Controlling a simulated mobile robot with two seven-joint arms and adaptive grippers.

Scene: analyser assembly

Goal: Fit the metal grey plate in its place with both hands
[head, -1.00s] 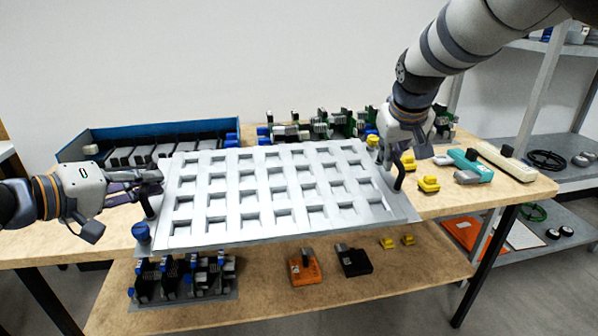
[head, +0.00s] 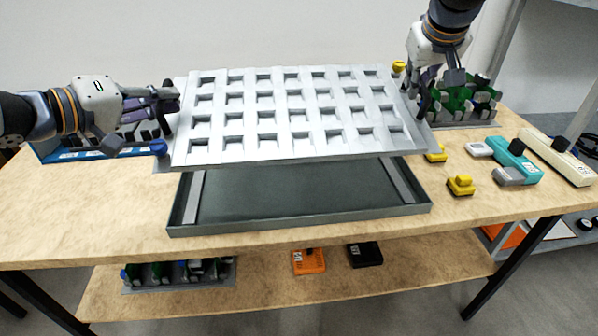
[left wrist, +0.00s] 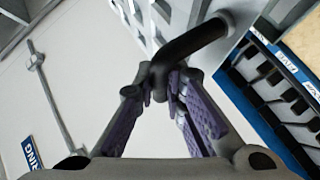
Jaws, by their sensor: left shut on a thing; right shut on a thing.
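The metal grey plate (head: 290,112), with rows of square recesses, is held up above the table in the head view. It is roughly level over a dark shallow tray (head: 300,221) and hides the tray's far part. My left gripper (head: 172,104) is at the plate's left edge, shut on a dark bent handle, which shows in the left wrist view (left wrist: 192,45) between the purple finger pads. My right gripper (head: 424,98) is at the plate's right edge, shut on the plate's other handle, mostly hidden by the fingers.
Green parts (head: 465,104) stand at the back right. Yellow pieces (head: 461,186), a teal tool (head: 518,163) and a cream one (head: 556,160) lie on the right. The wooden table (head: 110,215) is bare left of the tray.

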